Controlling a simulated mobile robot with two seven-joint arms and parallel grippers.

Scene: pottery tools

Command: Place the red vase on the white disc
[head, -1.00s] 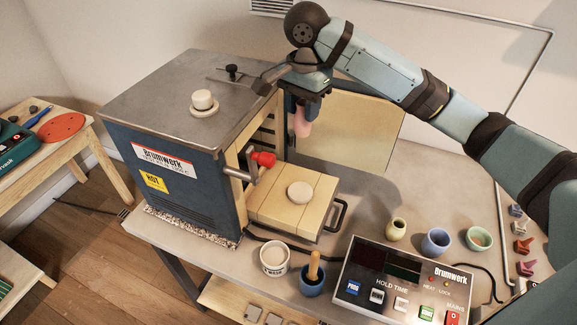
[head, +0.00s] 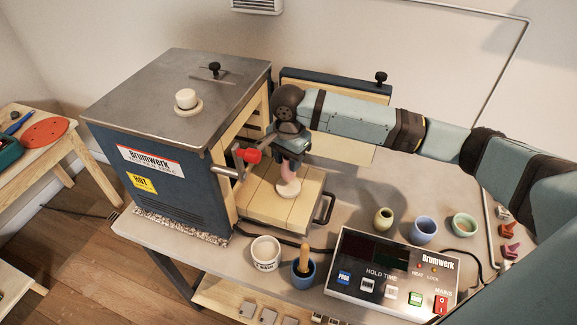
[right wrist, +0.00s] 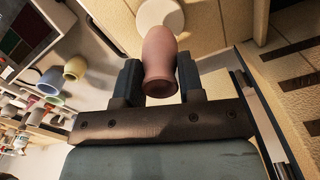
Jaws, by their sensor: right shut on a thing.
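The red vase (head: 288,172), a pinkish-red, narrow-necked piece, is upright in my right gripper (head: 291,158). The white disc (head: 288,191) lies on the pale brick slab in front of the kiln opening. The vase is over the disc, its lower end at or just above it; I cannot tell whether they touch. In the right wrist view, both fingers of the right gripper (right wrist: 160,80) are shut on the vase (right wrist: 160,55), with the disc (right wrist: 163,14) just beyond it. My left gripper is out of view.
The blue kiln (head: 165,160) stands left, with a red-knobbed latch (head: 248,156) close to the gripper. The slab has a dark handle (head: 325,208). A white pot (head: 265,254), blue mortar (head: 302,272), control box (head: 392,273) and small pots (head: 423,230) stand in front.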

